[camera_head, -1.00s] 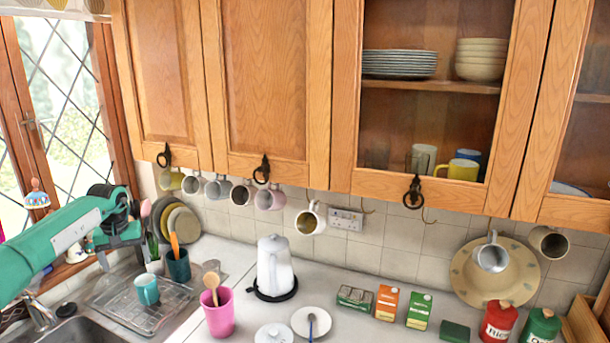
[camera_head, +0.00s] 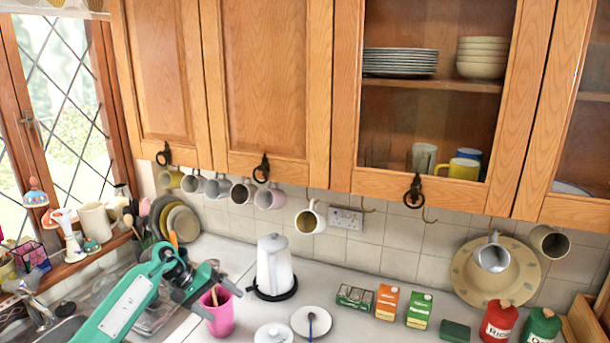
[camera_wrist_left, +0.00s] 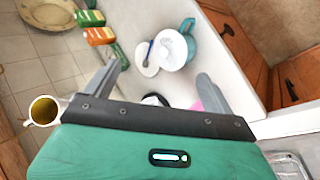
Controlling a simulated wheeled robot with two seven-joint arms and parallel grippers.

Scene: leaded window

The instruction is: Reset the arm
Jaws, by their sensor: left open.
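My left arm, green, comes in from the lower left in the head view. Its gripper (camera_head: 224,302) is over the left part of the counter, in front of the pink cup (camera_head: 219,322) as seen from the head, and covers part of it. In the left wrist view the two grey fingers (camera_wrist_left: 158,72) stand wide apart with nothing held between them. A white lidded pot with a blue handle (camera_wrist_left: 174,48) shows beyond the fingers. My right gripper is in neither view.
A white kettle (camera_head: 274,268) stands right of the gripper. Several mugs hang under the wooden cabinets (camera_head: 265,85). Boxes (camera_head: 387,302) and red and green canisters (camera_head: 499,321) stand further right. The drying rack and sink are partly hidden by my arm.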

